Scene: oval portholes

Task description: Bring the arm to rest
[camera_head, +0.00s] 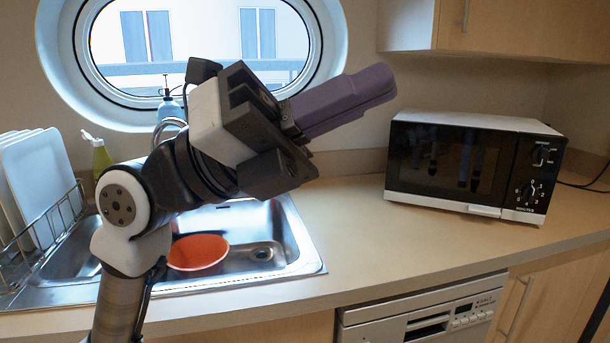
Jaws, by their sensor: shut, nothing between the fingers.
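My gripper (388,82) is raised in the middle of the view, in front of the oval window and above the sink. Its purple fingers point up and to the right and are shut together with nothing between them. My arm rises from the lower left and bends at the wrist. The gripper looks clear of the counter and the microwave.
A black and white microwave (430,158) stands on the counter (380,238) at right. An orange bowl (198,252) sits in the metal sink (290,262). A rack with white plates (38,180) is at left. A wall cabinet (510,28) hangs upper right.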

